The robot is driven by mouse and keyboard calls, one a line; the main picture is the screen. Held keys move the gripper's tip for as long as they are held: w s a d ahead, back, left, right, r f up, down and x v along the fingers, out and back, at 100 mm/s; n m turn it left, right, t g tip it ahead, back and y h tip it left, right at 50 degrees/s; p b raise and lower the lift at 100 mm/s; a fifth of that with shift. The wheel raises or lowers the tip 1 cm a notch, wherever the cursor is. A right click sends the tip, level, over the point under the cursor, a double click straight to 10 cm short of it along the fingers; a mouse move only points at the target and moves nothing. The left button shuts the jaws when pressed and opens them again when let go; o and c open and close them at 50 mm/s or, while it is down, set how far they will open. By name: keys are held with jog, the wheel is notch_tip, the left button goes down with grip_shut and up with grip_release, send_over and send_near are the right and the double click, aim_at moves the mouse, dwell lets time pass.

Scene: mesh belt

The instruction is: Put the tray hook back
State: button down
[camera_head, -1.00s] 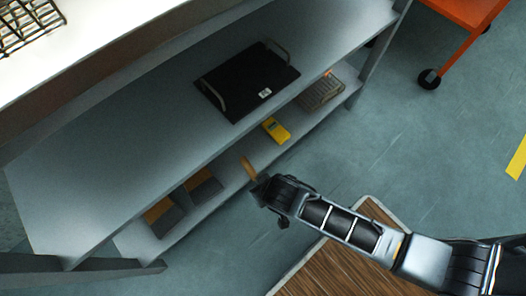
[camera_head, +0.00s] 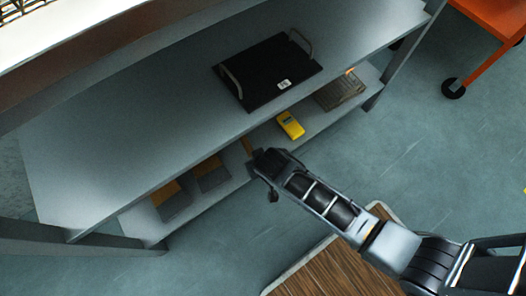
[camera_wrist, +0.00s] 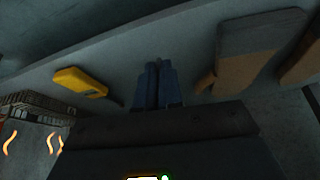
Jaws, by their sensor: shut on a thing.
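My gripper (camera_head: 262,158) is at the front edge of the shelf unit's lower shelf (camera_head: 232,178), reaching in under the upper shelf. A black tray (camera_head: 268,72) with two metal handles lies on the upper shelf.
On the lower shelf, a yellow device (camera_head: 290,125) and a grey grated box (camera_head: 340,91) are right of my gripper. An orange cart (camera_head: 488,25) stands at the upper right.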

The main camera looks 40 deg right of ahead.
aim_at(246, 149)
jog(key=shift+w+f+b, duration=0.15)
jog(key=shift+w+b, duration=0.25)
jog(key=shift+w, duration=0.65)
jog(key=shift+w+f+b, duration=0.2)
jog(key=shift+w+b, duration=0.2)
jog(key=shift+w, duration=0.6)
jog(key=shift+w+f+b, duration=0.15)
jog(key=shift+w+b, duration=0.25)
jog(key=shift+w, duration=0.65)
jog(key=shift+w+f, duration=0.15)
jog(key=shift+w, duration=0.15)
jog(key=shift+s+f+b, duration=0.1)
jog(key=shift+f+b, duration=1.2)
jog(key=shift+f, duration=0.35)
jog(key=c, duration=1.2)
grip_release()
